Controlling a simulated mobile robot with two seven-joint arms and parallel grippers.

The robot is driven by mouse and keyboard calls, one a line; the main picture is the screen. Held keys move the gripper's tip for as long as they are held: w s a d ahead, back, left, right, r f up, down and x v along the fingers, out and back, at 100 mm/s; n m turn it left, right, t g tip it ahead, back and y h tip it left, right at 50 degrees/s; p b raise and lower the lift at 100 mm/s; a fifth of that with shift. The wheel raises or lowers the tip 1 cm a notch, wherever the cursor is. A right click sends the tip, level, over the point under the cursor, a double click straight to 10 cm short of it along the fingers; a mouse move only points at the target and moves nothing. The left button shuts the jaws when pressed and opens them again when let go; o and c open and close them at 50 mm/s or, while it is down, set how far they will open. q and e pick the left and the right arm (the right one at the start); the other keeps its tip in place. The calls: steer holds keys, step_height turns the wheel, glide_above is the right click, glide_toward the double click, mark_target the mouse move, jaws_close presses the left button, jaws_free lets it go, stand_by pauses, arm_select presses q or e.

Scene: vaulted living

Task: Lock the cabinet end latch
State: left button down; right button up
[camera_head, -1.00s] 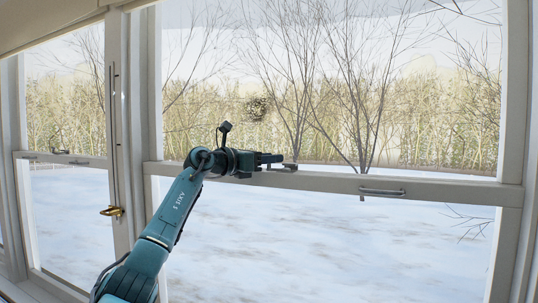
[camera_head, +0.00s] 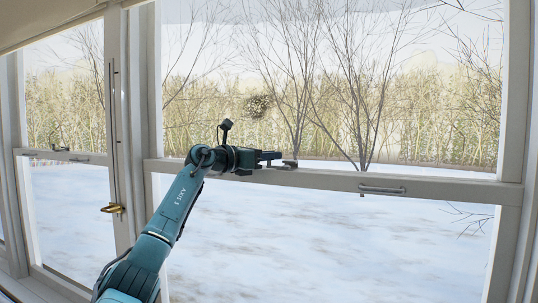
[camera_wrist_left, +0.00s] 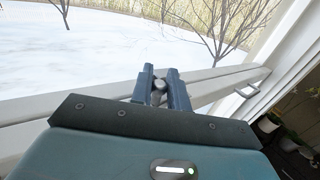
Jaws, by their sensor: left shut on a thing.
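No cabinet shows clearly; the latch in view is a small dark latch (camera_head: 290,164) on the middle rail of a large window. My left gripper (camera_head: 272,156) reaches it from the left, just above the rail. In the left wrist view, the two blue-grey fingers (camera_wrist_left: 161,82) are closed around a small round grey knob (camera_wrist_left: 158,86), which appears to be part of the latch. The fingers hide much of it, and I cannot tell whether the latch is locked. My right gripper is in neither view.
A brass door handle (camera_head: 112,208) is on the left frame. In the left wrist view, potted plants (camera_wrist_left: 288,144) stand low at the right.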

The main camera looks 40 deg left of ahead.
arm_select(q)
steer(key=h+p, duration=0.1)
steer(key=m+p, duration=0.1)
steer(key=p, duration=0.1)
steer(key=shift+w+a+r+g+h, duration=0.15)
steer(key=shift+w+r+g+h, duration=0.1)
steer(key=shift+r+g+h, duration=0.15)
steer(key=shift+w+m+h+p, duration=0.1)
steer(key=shift+m+h+p, duration=0.25)
steer(key=shift+p, duration=0.4)
steer(key=shift+w+f+m+g+h+p, duration=0.1)
steer(key=shift+f+m+g+h+p, duration=0.2)
steer(key=shift+h+p, duration=0.35)
steer(key=shift+f, duration=0.15)
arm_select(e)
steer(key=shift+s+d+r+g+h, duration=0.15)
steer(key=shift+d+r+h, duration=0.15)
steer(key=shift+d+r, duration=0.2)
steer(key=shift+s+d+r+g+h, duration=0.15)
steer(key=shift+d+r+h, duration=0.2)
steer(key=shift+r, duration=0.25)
arm_select(q)
steer(key=c, duration=1.4)
jaws_free()
steer(key=shift+c, duration=0.2)
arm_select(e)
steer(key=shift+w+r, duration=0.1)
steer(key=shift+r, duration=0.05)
